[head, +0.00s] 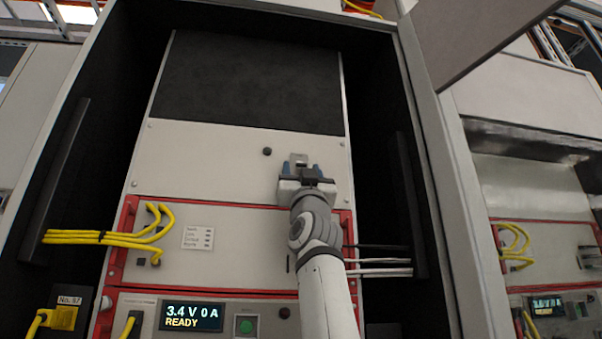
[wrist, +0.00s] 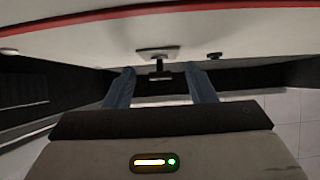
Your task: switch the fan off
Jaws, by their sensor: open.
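A small metal plate with a switch lever (head: 299,158) sits on the blank grey panel in the upper middle of the cabinet. In the wrist view the plate and its dark T-shaped lever (wrist: 159,66) show straight ahead, between my two blue fingers. My gripper (head: 299,171) is open and just in front of the plate, a little below it in the head view. The fingertips (wrist: 160,80) stand either side of the lever, with nothing held; I cannot tell whether they touch anything. No fan label is readable.
A small black knob (head: 267,151) is left of the switch. Below are a red-framed unit with yellow cables (head: 100,238), a display (head: 191,316) reading 3.4 V 0 A READY and a green button (head: 246,326). Black cabinet side walls and an open door (head: 480,35) bound the space.

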